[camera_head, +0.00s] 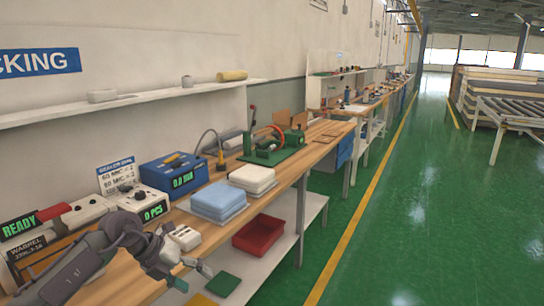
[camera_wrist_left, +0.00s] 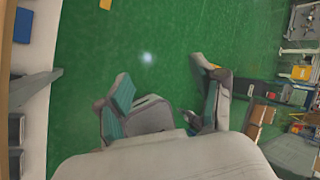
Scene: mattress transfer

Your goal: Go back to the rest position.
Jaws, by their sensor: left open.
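My left arm comes in from the lower left in the head view. Its gripper (camera_head: 191,276) is over the front edge of the long wooden workbench (camera_head: 318,143), near the lower shelf. In the left wrist view the left gripper (camera_wrist_left: 166,98) has its two teal-padded fingers spread apart, with nothing between them. Green floor (camera_wrist_left: 165,45) shows beyond the fingers. My right gripper is in neither view.
Light blue folded pads (camera_head: 218,200) and white pads (camera_head: 252,178) lie on the bench, beside a blue device (camera_head: 173,176). A red bin (camera_head: 258,235) sits on the lower shelf. Open green floor lies to the right, past a yellow line (camera_head: 350,232).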

